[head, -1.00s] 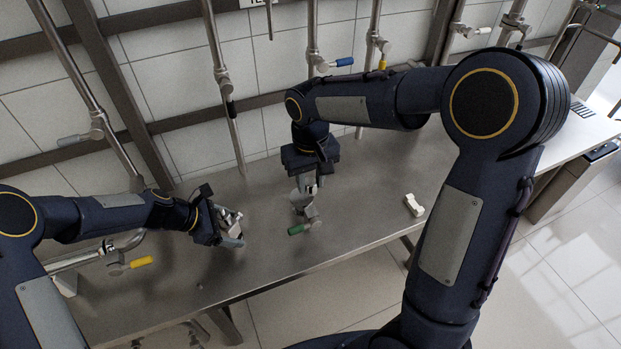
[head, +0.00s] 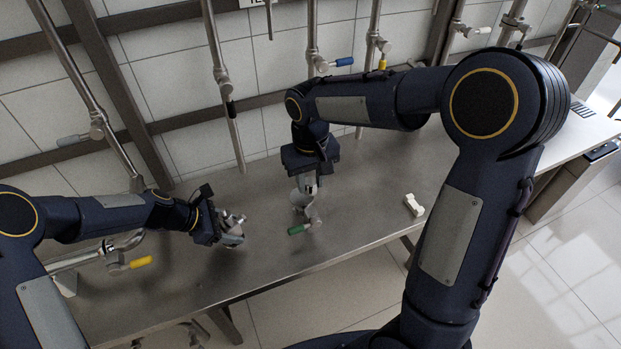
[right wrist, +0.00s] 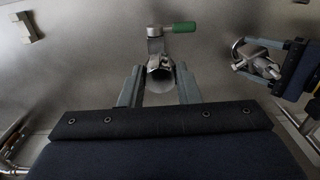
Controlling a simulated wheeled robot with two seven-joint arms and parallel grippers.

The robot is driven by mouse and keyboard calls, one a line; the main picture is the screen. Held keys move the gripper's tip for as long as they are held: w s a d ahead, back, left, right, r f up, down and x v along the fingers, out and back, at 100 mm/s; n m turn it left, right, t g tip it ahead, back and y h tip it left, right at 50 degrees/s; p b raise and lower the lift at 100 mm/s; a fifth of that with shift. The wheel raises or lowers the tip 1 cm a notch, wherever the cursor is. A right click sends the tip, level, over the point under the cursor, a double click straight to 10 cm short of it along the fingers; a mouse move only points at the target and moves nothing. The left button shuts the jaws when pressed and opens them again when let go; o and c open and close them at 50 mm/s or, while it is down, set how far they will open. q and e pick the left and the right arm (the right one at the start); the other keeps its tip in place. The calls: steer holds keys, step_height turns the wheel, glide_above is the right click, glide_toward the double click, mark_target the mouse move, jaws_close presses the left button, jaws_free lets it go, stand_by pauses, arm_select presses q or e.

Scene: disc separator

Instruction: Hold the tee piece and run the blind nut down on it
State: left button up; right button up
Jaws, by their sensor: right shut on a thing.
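My left gripper (head: 232,228) is shut on a small branched metal fitting (right wrist: 262,63) that looks like the tee piece. It holds it above the bench, left of my right gripper. My right gripper (head: 308,186) points down and is shut on a round, pale metal piece (right wrist: 160,84), seen between its two fingers in the right wrist view. I cannot tell whether this is the blind nut. A metal valve with a green handle (head: 302,228) lies directly below and in front of it. I cannot tell whether the two are joined. The two grippers are apart.
A steel bench (head: 270,258) spans the middle, mostly bare. A small pale block (head: 413,205) lies to the right. A yellow-handled valve (head: 130,264) sits on piping at the left. Vertical pipes with valves (head: 222,80) stand behind along the tiled wall.

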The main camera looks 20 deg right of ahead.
arm_select(q)
steer(key=shift+f, duration=0.1)
arm_select(e)
steer(key=shift+f, duration=0.1)
arm_select(q)
steer(key=shift+f+b, duration=1.15)
steer(key=shift+f, duration=0.35)
arm_select(e)
steer(key=shift+f, duration=1.1)
arm_select(q)
steer(key=shift+r+p, duration=0.4)
steer(key=shift+r, duration=0.2)
arm_select(e)
steer(key=shift+r, duration=0.45)
arm_select(q)
steer(key=c, duration=1)
steer(key=shift+c, duration=0.2)
steer(key=shift+f, duration=0.1)
steer(key=o, duration=1.9)
arm_select(e)
steer(key=shift+f, duration=0.1)
arm_select(q)
steer(key=shift+o, duration=0.2)
